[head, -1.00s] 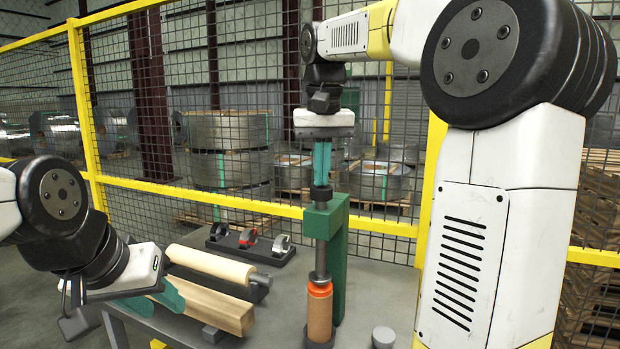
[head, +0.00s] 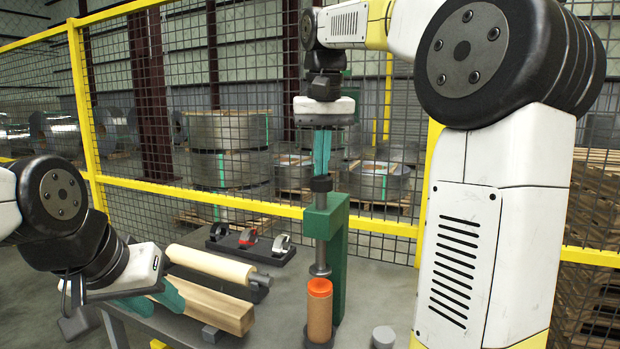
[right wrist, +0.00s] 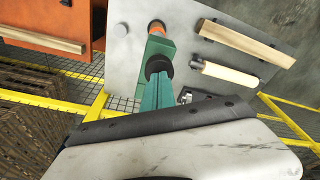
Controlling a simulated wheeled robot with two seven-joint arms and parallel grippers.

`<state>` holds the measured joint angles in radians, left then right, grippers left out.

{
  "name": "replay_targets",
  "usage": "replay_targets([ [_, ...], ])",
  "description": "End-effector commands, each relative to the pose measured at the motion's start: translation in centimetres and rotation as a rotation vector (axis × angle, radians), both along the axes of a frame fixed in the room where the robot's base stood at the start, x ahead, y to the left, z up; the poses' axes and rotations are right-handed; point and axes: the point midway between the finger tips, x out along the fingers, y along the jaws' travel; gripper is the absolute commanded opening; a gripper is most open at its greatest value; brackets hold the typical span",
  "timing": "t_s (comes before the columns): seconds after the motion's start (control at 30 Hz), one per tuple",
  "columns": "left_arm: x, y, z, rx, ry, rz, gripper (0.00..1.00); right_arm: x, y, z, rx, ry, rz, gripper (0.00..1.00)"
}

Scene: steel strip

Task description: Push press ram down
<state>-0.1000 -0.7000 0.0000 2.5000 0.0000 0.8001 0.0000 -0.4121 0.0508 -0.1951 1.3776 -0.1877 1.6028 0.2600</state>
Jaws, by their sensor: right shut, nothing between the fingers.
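The press has a green frame (head: 338,255) and a dark vertical ram (head: 321,222) with a black knob on top. The ram's round foot hangs just above an orange plug (head: 319,287) in the top of an upright brown tube (head: 319,318). My right gripper (head: 322,173) points down with teal fingers shut, directly over the knob; I cannot tell if they touch it. In the right wrist view the fingers lie just behind the black knob (right wrist: 158,66). My left gripper (head: 156,306) is low at the left, fingers apart, near the end of a wooden beam.
The wooden beam (head: 210,305) and a pale roll (head: 211,264) lie on the grey table (head: 275,310) left of the press. A dark rack (head: 250,248) with several rings is behind them. A small grey cylinder (head: 383,337) stands right. Yellow-framed mesh fencing (head: 240,208) closes the back.

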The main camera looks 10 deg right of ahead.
Motion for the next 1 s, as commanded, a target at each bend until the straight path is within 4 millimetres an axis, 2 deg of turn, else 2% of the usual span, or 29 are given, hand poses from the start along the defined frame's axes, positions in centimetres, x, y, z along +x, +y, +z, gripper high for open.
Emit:
replay_targets([
  [0.5,0.0,0.0,0.0,0.000,0.000,0.000,0.36,0.0,0.0,0.3,0.000,-0.001,0.000,0.00],
  [1.0,0.0,0.0,0.0,0.000,0.000,0.000,0.36,0.1,0.0,5.1,0.001,-0.003,0.000,0.00],
])
